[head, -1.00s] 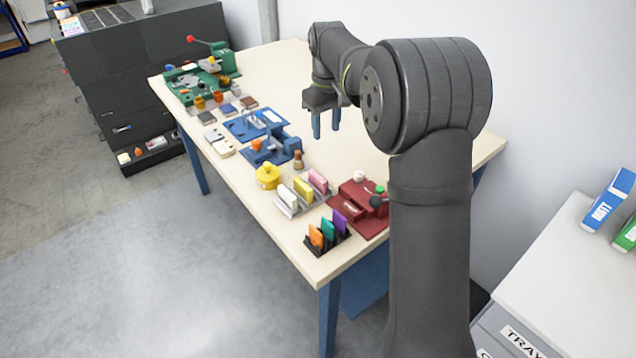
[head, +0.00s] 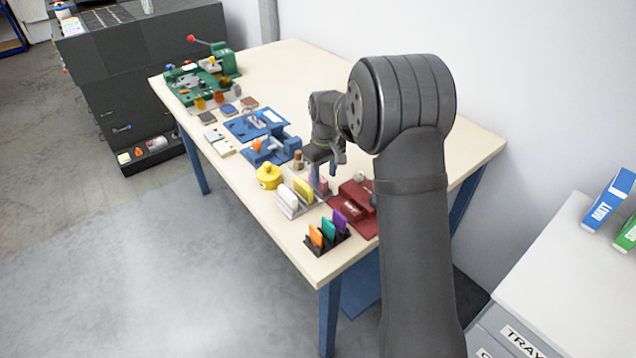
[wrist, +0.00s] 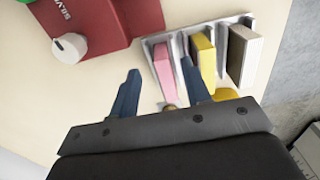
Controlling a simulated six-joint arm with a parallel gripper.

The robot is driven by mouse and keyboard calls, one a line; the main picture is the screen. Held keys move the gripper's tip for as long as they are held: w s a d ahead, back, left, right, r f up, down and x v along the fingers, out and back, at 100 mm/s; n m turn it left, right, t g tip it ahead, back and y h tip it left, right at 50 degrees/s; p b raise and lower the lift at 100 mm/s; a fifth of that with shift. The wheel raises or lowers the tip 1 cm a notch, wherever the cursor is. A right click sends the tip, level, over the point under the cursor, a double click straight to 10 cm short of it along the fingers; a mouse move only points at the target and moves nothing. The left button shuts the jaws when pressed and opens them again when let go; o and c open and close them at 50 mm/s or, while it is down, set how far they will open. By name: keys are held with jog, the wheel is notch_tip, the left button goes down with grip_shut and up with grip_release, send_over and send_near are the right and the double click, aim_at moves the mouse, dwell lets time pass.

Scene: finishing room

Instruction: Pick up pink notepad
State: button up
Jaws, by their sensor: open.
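The pink notepad (wrist: 164,66) stands upright in a grey slotted rack (wrist: 178,47), beside a yellow notepad (wrist: 206,54) and a white one (wrist: 238,52). In the head view the pink notepad (head: 321,187) is partly hidden by my gripper (head: 322,172), which is low over the rack. In the wrist view the blue fingers of my gripper (wrist: 158,88) are spread apart and empty. The pink notepad shows beyond and between the two fingertips. I cannot tell whether the fingers touch it.
A red device (head: 357,205) with a white knob sits close to the right of the rack. A dark holder (head: 333,241) with orange, teal and purple cards stands in front. A yellow round container (head: 268,176) is to the left. The table's far right is clear.

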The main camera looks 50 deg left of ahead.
aim_at(324, 181)
notch_tip(324, 181, down, 3)
jog(key=shift+s+f, duration=0.1)
jog(key=shift+c, duration=0.4)
grip_shut()
